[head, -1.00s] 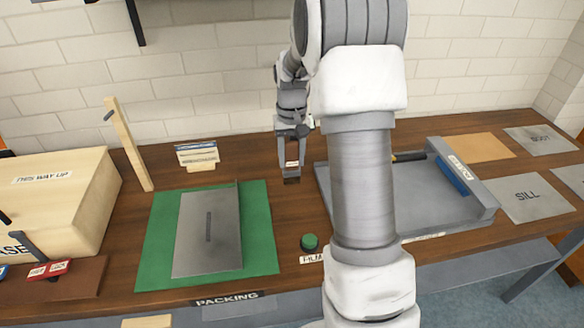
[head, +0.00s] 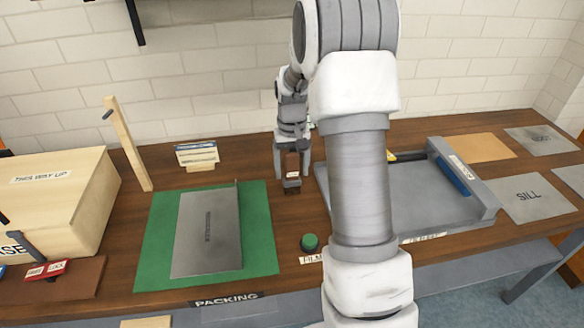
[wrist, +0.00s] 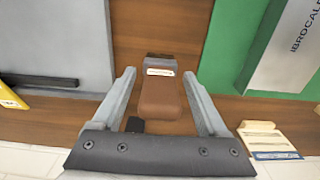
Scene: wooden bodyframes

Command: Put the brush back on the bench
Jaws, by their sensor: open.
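The brush (head: 292,165) has a brown body, a small white label and a dark end. It is at the bench (head: 330,240), between the green mat and the grey tray. My gripper (head: 292,174) is open, with one finger on each side of the brush. In the wrist view the brush (wrist: 160,98) lies between the spread fingers, with visible gaps on both sides. Its dark end points away from the palm. I cannot tell whether it stands or leans, and its underside is hidden.
A green mat (head: 258,225) with a grey metal plate (head: 207,235) lies left of the gripper. A grey tray (head: 430,210) is to the right, partly hidden by my arm. A green button (head: 310,242) sits in front. A card stand (head: 197,156) is behind left.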

